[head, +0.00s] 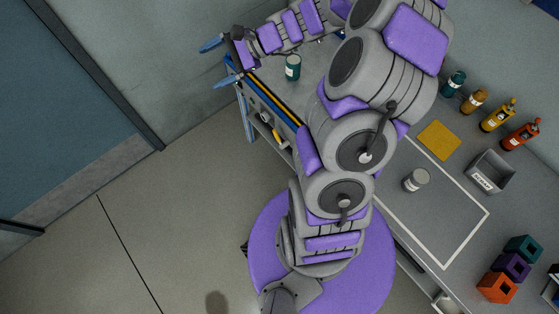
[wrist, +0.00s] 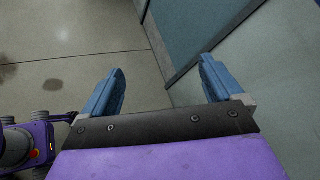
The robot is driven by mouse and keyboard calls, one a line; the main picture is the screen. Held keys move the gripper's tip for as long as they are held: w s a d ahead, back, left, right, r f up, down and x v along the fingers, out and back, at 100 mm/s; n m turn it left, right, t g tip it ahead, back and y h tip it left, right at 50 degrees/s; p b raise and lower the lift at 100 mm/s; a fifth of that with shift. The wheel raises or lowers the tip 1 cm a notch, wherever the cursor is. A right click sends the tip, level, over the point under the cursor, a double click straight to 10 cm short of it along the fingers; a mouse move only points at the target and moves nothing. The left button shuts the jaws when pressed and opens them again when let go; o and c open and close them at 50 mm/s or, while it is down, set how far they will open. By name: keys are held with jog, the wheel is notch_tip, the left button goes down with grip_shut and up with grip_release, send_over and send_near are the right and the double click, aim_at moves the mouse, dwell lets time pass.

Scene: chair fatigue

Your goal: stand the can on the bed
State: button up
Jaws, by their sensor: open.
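A grey can (head: 416,180) with a pale top stands on the grey bench top inside a white outline (head: 462,243). A dark teal can (head: 292,67) with a white label stands at the bench's far left end, right of my gripper. I cannot tell which can is meant, and no surface is clearly marked as a bed. My gripper (head: 218,62) is open and empty beyond the bench's left edge. Its blue fingers also show spread apart in the wrist view (wrist: 162,65), with only floor and wall behind them. My arm hides part of the bench.
Several bottles, including a red one (head: 521,136), line the bench's back. A yellow square pad (head: 438,140) and a grey labelled bin (head: 489,172) lie before them. Coloured hollow cubes (head: 498,287) stand at the lower right. Blue and yellow bars edge the bench's left side.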

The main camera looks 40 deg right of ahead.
jog(key=s+a+r+n+g+h, duration=0.2)
jog(key=s+a+n+g, duration=0.1)
jog(key=s+a+n, duration=0.4)
jog(key=s+a+r+n+g+h, duration=0.1)
jog(key=s+a+r+n+g, duration=0.2)
jog(key=s, duration=0.6)
jog(key=s+d+n+h, duration=0.3)
jog(key=s+h, duration=0.1)
jog(key=s, duration=0.5)
jog(key=s+d+n+g+h, duration=0.1)
jog(key=s+d+n+h, duration=0.2)
jog(key=s, duration=0.5)
jog(key=shift+s+f+n+g+h, duration=0.15)
jog(key=shift+s+n+g+h, duration=0.2)
jog(key=shift+h, duration=0.35)
